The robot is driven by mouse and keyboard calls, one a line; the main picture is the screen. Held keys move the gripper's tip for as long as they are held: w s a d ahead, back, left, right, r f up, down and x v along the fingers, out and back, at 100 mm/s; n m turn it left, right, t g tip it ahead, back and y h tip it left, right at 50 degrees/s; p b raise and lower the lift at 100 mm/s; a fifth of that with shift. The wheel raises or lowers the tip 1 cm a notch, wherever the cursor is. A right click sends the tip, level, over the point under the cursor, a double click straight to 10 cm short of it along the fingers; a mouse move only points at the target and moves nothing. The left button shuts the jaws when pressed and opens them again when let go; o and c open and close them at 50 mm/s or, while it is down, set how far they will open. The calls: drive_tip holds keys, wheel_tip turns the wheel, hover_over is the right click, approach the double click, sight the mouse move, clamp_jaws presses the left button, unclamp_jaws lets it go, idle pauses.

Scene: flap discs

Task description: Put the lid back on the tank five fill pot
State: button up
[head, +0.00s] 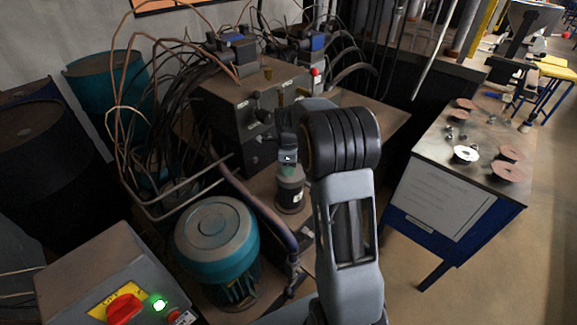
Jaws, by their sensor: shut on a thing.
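My arm reaches in from the bottom and bends over toward the machinery. My gripper (288,170) points down at the middle of the view, small and partly blurred. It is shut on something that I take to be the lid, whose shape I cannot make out. Directly below in the picture is a small dark cylindrical pot with a pale band (290,192), which looks like the fill pot. I cannot tell whether the held thing touches the pot's top or is apart from it.
A grey hydraulic block (235,105) with many hoses stands behind the gripper. A teal motor (216,240) is at front left, beside a control box (105,270) with a red switch and a lit green lamp. A table (425,150) with several discs stands right, with clear floor before it.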

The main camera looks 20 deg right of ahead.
drive_tip(key=shift+f+b, duration=0.7)
drive_tip(key=shift+f, duration=0.5)
drive_tip(key=o, duration=1.5)
drive_tip(key=shift+r, duration=0.15)
drive_tip(key=shift+r+p, duration=2.3)
drive_tip(key=shift+r, duration=0.6)
